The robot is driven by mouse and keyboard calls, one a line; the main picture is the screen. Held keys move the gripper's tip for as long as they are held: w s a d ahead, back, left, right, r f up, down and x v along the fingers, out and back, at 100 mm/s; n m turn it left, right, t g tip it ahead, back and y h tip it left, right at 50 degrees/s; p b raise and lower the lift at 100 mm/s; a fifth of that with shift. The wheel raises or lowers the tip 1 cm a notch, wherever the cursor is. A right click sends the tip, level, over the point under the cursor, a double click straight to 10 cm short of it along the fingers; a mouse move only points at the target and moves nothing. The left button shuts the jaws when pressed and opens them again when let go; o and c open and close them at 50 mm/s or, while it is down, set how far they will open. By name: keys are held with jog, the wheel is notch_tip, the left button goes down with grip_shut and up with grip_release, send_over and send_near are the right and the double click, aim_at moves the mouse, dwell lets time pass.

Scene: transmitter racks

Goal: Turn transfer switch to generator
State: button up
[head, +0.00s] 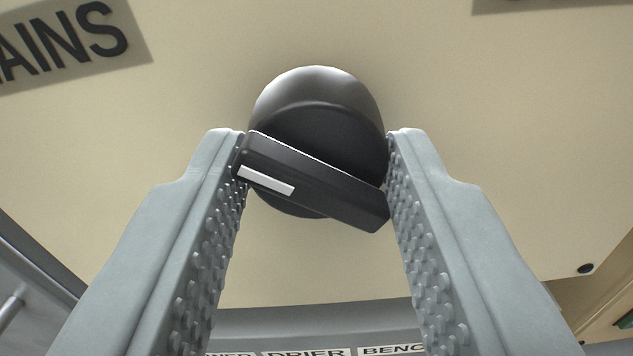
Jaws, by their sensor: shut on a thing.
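The transfer switch (325,180) is a round black knob with a bar handle on a cream panel, in the middle of the head view. The bar lies aslant, its left end higher than its right. A white pointer mark (266,181) sits on the bar's left end. My gripper (317,152) has one grey finger on each side of the knob, shut on the bar handle near its two ends. A label ending in "AINS" (70,40) is at the top left, partly cut off. The label at the top right (540,4) is almost wholly out of view.
The cream panel (480,130) is flat and clear around the switch. A small black round fastener (586,268) is at its lower right. Below the panel, a strip with labels reading "DRIER" (305,353) and "BENC" (393,350) shows between my fingers. A grey metal edge runs at the lower left.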

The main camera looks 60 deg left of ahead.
jog(key=m, duration=1.3)
jog(key=shift+s, duration=0.1)
jog(key=m, duration=0.4)
jog(key=shift+r+m, duration=0.1)
jog(key=shift+m, duration=0.3)
jog(key=m, duration=0.4)
jog(key=shift+m, duration=0.4)
jog(key=o, duration=1)
jog(key=v, duration=1.7)
jog(key=shift+s+d, duration=0.1)
jog(key=shift+d, duration=0.05)
